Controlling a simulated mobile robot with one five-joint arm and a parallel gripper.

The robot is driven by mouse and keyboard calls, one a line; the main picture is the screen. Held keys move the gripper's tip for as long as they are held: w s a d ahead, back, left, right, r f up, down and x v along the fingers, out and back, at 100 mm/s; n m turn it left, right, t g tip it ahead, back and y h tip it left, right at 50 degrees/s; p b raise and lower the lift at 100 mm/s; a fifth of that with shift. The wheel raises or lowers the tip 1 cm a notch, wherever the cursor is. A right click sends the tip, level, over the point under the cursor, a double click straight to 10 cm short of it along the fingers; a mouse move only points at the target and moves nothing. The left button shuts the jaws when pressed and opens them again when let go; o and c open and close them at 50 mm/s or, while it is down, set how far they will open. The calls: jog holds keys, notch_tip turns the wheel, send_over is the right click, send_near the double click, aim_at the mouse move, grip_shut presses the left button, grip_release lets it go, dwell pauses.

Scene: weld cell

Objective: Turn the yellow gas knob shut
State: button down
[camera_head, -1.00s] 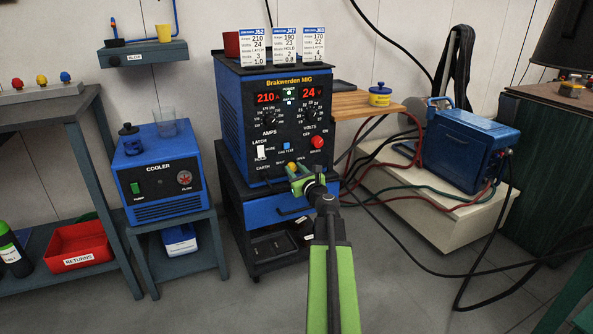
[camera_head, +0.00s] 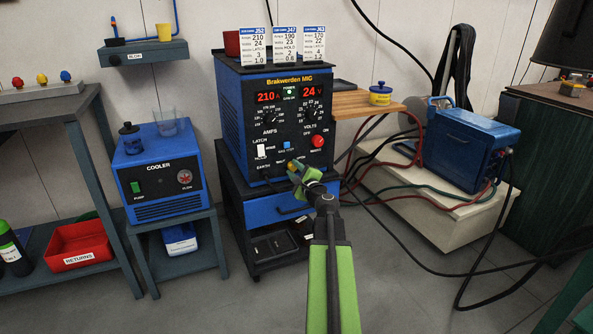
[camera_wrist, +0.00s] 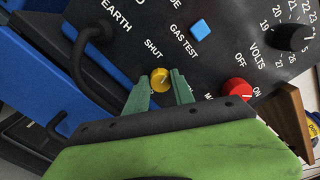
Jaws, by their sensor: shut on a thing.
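The yellow gas knob (camera_wrist: 160,78) is at the lower edge of the welder's black front panel, just below the printed word SHUT in the wrist view. My gripper (camera_wrist: 161,92) is shut on it, with one green finger on each side. A small mark shows on the knob's face, but I cannot tell exactly where it points. In the head view, the fingers (camera_head: 294,168) reach the panel's bottom edge and partly hide the knob. The welder (camera_head: 230,115) is a blue box with lit red displays.
A blue gas test button (camera_wrist: 201,27) and a red knob (camera_wrist: 237,88) sit close by on the panel. A black cable (camera_wrist: 97,35) plugs in at the EARTH label. Cables and hoses run over the cream step (camera_head: 440,215) at right.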

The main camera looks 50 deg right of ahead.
jog(key=n, duration=0.5)
jog(key=shift+s+d+f+n, duration=0.1)
jog(key=shift+n, duration=0.2)
dwell(0.5)
jog(key=c, duration=1.3)
grip_release()
jog(key=shift+o, duration=1.1)
